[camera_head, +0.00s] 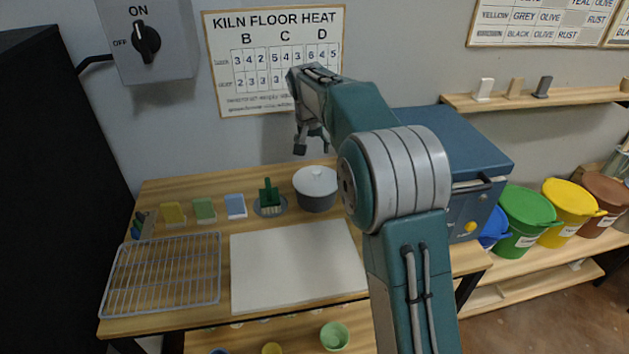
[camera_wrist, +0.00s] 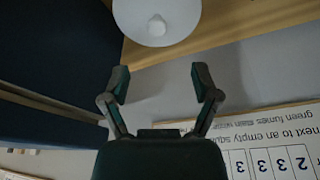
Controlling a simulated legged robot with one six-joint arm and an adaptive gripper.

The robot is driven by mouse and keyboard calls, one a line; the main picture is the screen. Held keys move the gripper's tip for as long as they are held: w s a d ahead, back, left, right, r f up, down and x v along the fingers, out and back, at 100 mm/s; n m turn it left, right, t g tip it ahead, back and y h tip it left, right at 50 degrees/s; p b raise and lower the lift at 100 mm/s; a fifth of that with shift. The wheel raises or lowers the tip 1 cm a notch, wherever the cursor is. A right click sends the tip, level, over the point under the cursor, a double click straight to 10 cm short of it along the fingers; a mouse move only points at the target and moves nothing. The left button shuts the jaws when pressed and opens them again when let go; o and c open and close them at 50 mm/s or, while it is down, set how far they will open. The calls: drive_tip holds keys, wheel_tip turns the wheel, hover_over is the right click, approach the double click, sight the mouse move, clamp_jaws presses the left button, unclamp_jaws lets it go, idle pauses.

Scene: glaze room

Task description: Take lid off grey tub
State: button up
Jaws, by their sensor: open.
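The grey tub (camera_head: 316,200) stands upright at the back of the wooden table. Its white lid (camera_head: 316,181) with a small round knob sits on top. In the wrist view the lid (camera_wrist: 180,25) shows at the top edge, cut off by the frame, with its knob (camera_wrist: 156,26) facing the camera; the tub's body is hidden there. My gripper (camera_head: 312,145) is raised above and behind the tub, near the wall. In the wrist view my gripper (camera_wrist: 160,84) has its two fingers spread, with nothing between them and apart from the lid.
A blue kiln-like box (camera_head: 450,140) stands right of the tub, close by. A green brush (camera_head: 269,195) on a grey dish is just left. A white board (camera_head: 290,268) lies in front, with a wire rack (camera_head: 165,275) at left. Colored buckets (camera_head: 527,220) stand at right.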

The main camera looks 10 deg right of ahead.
hover_over(316, 171)
drive_tip(key=s, duration=0.1)
wheel_tip(316, 171, down, 5)
drive_tip(key=shift+s+a+r, duration=0.1)
drive_tip(key=shift+s+a, duration=0.05)
drive_tip(key=shift+x, duration=3)
drive_tip(key=shift+a, duration=0.1)
clamp_jaws()
